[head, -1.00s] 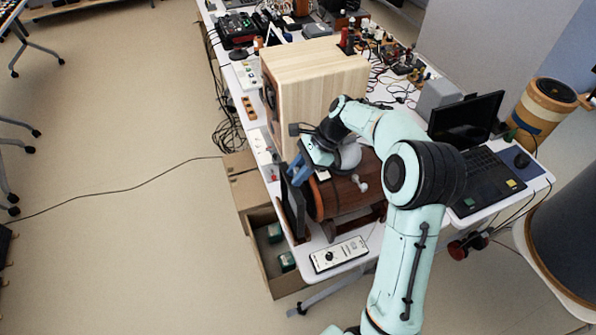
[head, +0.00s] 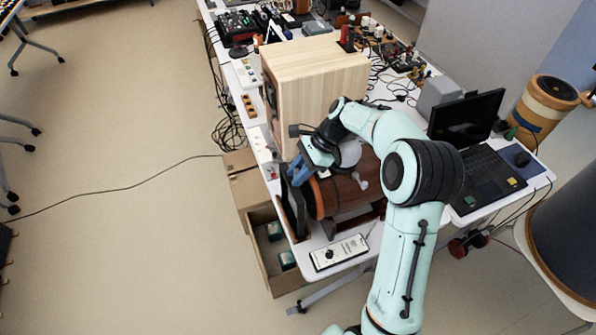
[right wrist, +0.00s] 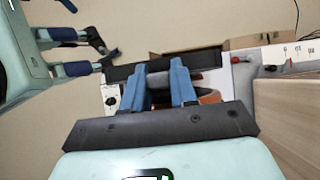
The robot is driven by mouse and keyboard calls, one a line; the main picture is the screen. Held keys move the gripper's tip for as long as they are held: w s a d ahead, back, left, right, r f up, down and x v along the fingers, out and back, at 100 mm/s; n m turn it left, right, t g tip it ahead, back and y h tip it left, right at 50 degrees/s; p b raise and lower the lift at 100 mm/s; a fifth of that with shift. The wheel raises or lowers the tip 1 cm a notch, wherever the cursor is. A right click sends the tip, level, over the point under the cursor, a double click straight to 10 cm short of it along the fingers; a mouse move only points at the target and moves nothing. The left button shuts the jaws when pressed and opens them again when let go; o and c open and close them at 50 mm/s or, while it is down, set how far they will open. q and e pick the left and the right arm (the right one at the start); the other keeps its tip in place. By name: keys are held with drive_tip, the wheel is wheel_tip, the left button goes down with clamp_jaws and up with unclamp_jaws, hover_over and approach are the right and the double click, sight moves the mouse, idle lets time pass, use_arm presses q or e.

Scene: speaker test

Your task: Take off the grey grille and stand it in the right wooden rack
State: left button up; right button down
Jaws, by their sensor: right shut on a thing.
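The grey grille (head: 293,210) is a dark, flat panel standing upright at the left end of a reddish-brown wooden drum-shaped cabinet (head: 342,196). In the right wrist view the grille (right wrist: 126,73) shows as a dark bar, with an orange rim of the cabinet (right wrist: 210,98) close by. My right gripper (head: 297,172) is shut on the grille at its top edge; its blue fingers (right wrist: 166,84) have a grey piece between them. I cannot tell whether the grille touches the cabinet. My left gripper is not in view. I cannot make out the right wooden rack.
A tall pale wooden box (head: 316,80) stands behind the cabinet. A white control box (head: 339,252) lies at the table's front edge. An open cardboard box (head: 262,268) stands on the floor below. A laptop (head: 482,165) is on the right. Cables and equipment crowd the table's back.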

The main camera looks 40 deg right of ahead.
drive_tip(key=shift+f, duration=0.15)
drive_tip(key=c, duration=0.8)
unclamp_jaws()
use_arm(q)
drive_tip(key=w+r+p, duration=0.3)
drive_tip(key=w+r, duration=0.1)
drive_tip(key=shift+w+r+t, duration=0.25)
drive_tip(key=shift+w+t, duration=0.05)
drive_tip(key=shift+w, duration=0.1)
use_arm(e)
wheel_tip(320, 180, up, 20)
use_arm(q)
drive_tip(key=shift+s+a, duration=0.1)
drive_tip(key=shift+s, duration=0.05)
